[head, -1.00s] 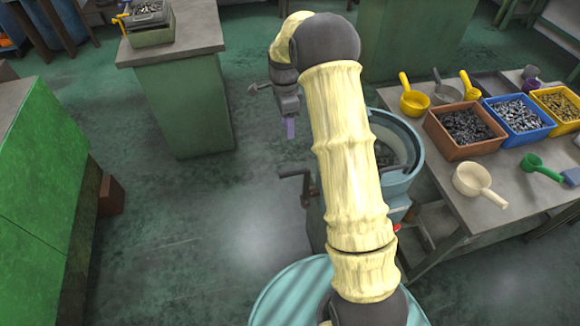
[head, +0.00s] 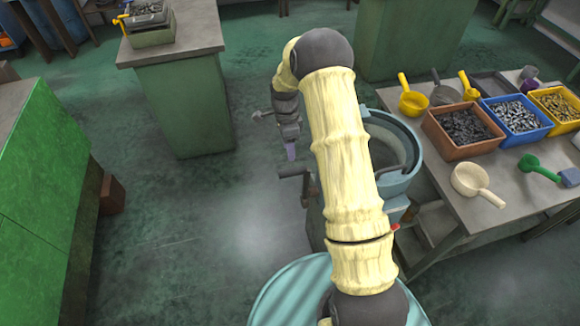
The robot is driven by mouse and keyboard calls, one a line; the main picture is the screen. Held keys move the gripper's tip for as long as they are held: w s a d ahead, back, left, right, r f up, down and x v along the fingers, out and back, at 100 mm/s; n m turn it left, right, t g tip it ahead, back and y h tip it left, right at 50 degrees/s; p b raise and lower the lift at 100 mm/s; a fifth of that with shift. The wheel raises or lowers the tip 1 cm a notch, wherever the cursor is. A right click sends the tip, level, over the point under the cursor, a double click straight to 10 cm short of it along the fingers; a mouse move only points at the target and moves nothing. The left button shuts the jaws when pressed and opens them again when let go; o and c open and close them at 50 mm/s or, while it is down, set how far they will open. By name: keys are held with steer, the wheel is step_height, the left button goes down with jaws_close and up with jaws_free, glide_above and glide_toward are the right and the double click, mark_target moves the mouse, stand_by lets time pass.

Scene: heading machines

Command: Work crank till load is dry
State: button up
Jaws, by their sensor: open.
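A blue-grey round drum machine (head: 408,182) with an open top stands in the middle, partly behind my arm. Its load is mostly hidden by my arm and the rim. A dark crank (head: 305,188) sticks out on the machine's left side, with its grip (head: 290,171) pointing left. My gripper (head: 290,152) points down just above the crank grip and looks apart from it. Its jaws are open and hold nothing; the gap between the fingers is hard to see from here.
A grey table (head: 508,196) at the right holds bins of metal parts, including a blue bin (head: 517,132), and several scoops. A green cabinet (head: 40,190) stands at the left. A green bench (head: 190,112) stands at the back left. The floor left of the machine is clear.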

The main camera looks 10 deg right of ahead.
steer(key=f, duration=0.3)
steer(key=s+f+p, duration=0.1)
steer(key=f, duration=0.5)
steer(key=shift+s+f+p, duration=0.1)
steer(key=shift+s+p, duration=0.2)
steer(key=shift+s, duration=0.1)
steer(key=shift+c, duration=0.4)
jaws_close()
